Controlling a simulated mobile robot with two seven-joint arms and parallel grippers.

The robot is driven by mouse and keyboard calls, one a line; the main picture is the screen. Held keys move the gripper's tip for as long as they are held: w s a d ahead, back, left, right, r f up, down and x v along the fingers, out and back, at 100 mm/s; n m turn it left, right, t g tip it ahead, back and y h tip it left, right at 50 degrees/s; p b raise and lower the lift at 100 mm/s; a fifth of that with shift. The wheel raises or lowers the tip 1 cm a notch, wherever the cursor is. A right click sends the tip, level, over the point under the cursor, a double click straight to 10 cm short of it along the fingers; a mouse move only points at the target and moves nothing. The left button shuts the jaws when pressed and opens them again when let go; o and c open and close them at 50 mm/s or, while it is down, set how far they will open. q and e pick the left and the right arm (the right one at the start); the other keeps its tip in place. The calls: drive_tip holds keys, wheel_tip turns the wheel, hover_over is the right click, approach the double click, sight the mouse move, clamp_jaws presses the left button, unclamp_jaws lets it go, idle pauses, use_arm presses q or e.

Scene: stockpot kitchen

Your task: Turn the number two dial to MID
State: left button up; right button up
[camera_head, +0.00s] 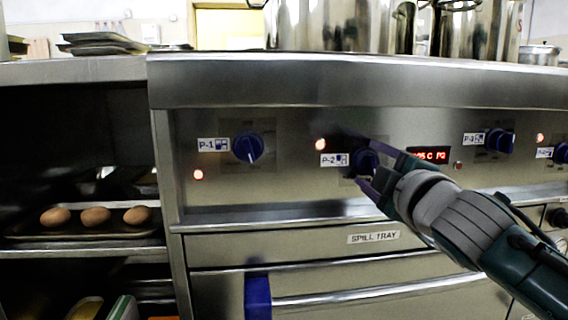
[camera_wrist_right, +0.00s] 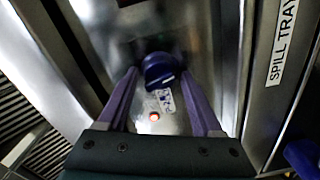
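The number two dial (camera_head: 366,161) is a dark blue knob on the steel front panel, right of its P-2 label (camera_head: 334,160). My right gripper (camera_head: 357,158) reaches in from the right with its purple fingers apart, one above and one below the dial. A pale pointer mark shows on the dial's edge there. The setting it points to is too small to read. My left gripper is not in view.
The P-1 dial (camera_head: 248,148) is to the left and the P-3 dial (camera_head: 500,141) to the right. A red lamp (camera_head: 320,144) glows by the P-2 label. The spill tray drawer (camera_head: 290,246) lies below. Large steel pots (camera_head: 340,25) stand above.

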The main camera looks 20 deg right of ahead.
drive_tip(key=shift+o, duration=0.8)
drive_tip(key=shift+s, duration=0.15)
drive_tip(key=p+v, duration=0.3)
drive_tip(key=v, duration=0.6)
drive_tip(key=shift+s, duration=0.35)
